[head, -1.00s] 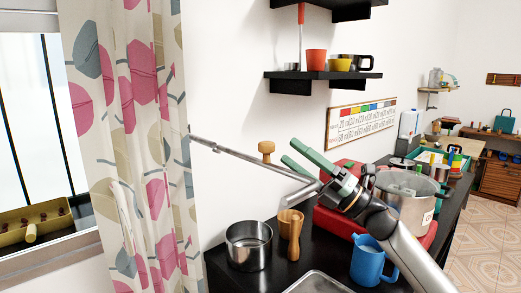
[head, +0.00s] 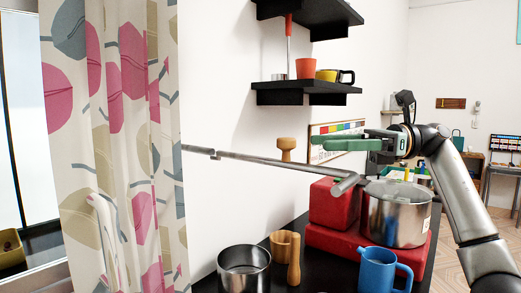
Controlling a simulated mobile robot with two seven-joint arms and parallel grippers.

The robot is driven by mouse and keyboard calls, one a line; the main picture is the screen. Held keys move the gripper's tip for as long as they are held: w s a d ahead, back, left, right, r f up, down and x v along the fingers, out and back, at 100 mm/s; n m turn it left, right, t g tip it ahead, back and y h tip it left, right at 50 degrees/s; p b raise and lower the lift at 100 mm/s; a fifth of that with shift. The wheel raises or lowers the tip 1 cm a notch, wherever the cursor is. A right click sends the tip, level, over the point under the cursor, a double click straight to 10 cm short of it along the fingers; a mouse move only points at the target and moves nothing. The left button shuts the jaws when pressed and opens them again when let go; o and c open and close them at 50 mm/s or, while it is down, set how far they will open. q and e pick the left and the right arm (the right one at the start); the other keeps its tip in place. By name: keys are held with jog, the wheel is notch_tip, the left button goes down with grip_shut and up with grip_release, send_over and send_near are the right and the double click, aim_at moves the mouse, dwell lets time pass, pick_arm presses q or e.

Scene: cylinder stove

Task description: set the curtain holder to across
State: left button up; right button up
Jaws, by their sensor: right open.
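The curtain holder (head: 270,161) is a thin grey metal bar. It runs from the curtain's right edge out to the right, sloping slightly down, and ends in a thicker short end piece. The patterned curtain (head: 120,130) hangs at the left, beside the bar's left end. My right gripper (head: 318,143), with green fingers, is open and appears empty. It shows above the bar's right end, apart from it in the picture. My left gripper is out of view.
Below the bar stand a steel pot (head: 244,270), a wooden cup (head: 284,248), a blue jug (head: 378,270) and a large steel pot (head: 396,215) beside a red block (head: 334,205). Black shelves (head: 305,92) hang above. The wall between curtain and shelves is bare.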

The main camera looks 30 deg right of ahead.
jog(key=x, duration=1.1)
jog(key=shift+a, duration=0.25)
grip_shut()
dwell(0.9)
